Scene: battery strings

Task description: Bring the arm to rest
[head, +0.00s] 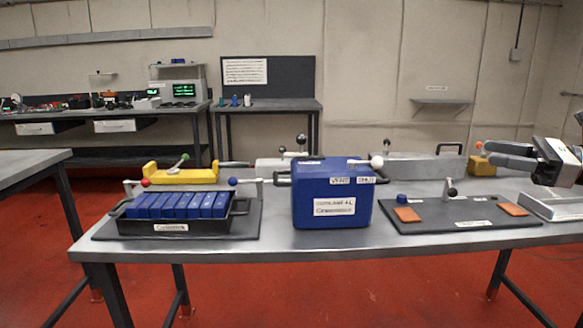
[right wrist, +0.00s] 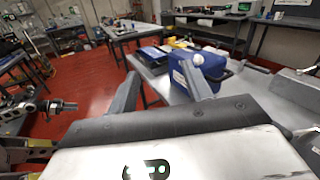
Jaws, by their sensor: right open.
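My right gripper (head: 492,155) is at the right edge of the head view, raised above the right end of the metal table. Its two fingers point left and are apart, with nothing between them. In the right wrist view its fingers (right wrist: 160,90) are spread, with the table and the blue box beyond them. My left gripper is not in view.
The metal table (head: 290,246) holds a tray of blue cells (head: 178,205), a large blue box (head: 333,195) and a dark board (head: 440,222) with orange pads. A yellow holder (head: 180,175) stands behind the tray. A light metal tray (head: 552,206) lies below the right gripper.

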